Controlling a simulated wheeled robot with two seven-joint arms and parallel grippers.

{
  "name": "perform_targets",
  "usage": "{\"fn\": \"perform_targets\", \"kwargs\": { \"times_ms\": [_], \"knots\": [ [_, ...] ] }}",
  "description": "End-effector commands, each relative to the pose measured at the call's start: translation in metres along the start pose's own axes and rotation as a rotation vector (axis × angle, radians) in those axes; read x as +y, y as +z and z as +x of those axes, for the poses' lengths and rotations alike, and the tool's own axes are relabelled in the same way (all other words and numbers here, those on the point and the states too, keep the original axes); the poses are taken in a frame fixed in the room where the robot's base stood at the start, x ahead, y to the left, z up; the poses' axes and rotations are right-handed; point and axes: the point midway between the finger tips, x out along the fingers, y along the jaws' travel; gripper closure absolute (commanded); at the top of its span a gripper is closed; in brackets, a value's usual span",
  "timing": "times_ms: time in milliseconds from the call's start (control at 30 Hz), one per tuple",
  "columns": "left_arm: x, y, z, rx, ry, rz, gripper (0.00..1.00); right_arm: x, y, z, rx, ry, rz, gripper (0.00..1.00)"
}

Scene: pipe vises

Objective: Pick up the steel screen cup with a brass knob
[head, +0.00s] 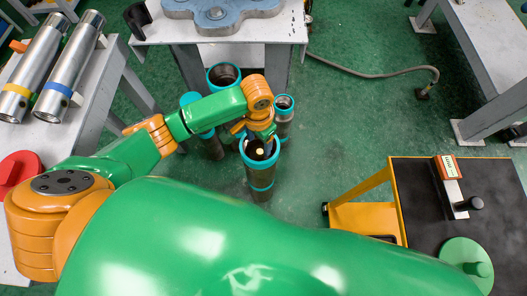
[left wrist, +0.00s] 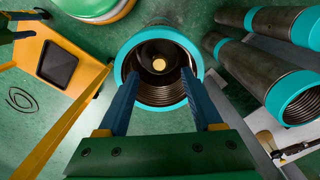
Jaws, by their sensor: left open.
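The steel screen cup shows in the left wrist view as a dark round piece inside the open end of a threaded pipe, with its round brass knob (left wrist: 159,64) in the middle. In the head view the brass knob (head: 260,151) is a small bright spot in the same pipe mouth. The pipe (head: 261,179) stands upright and has a teal collar. My left gripper (left wrist: 160,77) is open, its two fingers on either side of the pipe mouth's middle, with nothing between them. It also shows in the head view (head: 262,133), over the pipe's far rim. My right gripper is not seen.
Several teal-collared pipes stand close by, one behind (head: 223,74) and one at the back right (head: 284,103). A workbench (head: 270,28) is at the back. A yellow trolley (head: 372,219) with a black top stands at the right. Green floor is free between.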

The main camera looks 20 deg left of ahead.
Motion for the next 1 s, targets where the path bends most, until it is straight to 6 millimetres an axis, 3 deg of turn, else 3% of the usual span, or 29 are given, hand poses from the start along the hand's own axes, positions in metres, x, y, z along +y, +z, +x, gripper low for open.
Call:
{"fn": "perform_targets", "kwargs": {
  "times_ms": [167,433,700,767,967,1000],
  "knots": [
    [0.000,0.000,0.016,-0.001,0.000,-0.001,0.33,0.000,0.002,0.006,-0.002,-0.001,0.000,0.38],
    [-0.001,-0.004,0.066,0.000,0.000,-0.001,0.33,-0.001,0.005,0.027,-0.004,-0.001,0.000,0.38],
    [-0.001,-0.004,0.070,0.002,0.000,0.000,0.33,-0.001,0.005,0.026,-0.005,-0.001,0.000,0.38],
    [-0.001,-0.004,0.070,0.002,0.000,0.000,0.46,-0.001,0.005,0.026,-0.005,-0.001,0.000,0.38],
    [-0.001,-0.004,0.070,0.002,-0.001,0.000,1.00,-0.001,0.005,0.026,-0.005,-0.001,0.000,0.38],
    [-0.001,-0.004,0.070,0.002,-0.001,0.000,1.00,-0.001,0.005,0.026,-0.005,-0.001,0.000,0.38]
  ]
}}
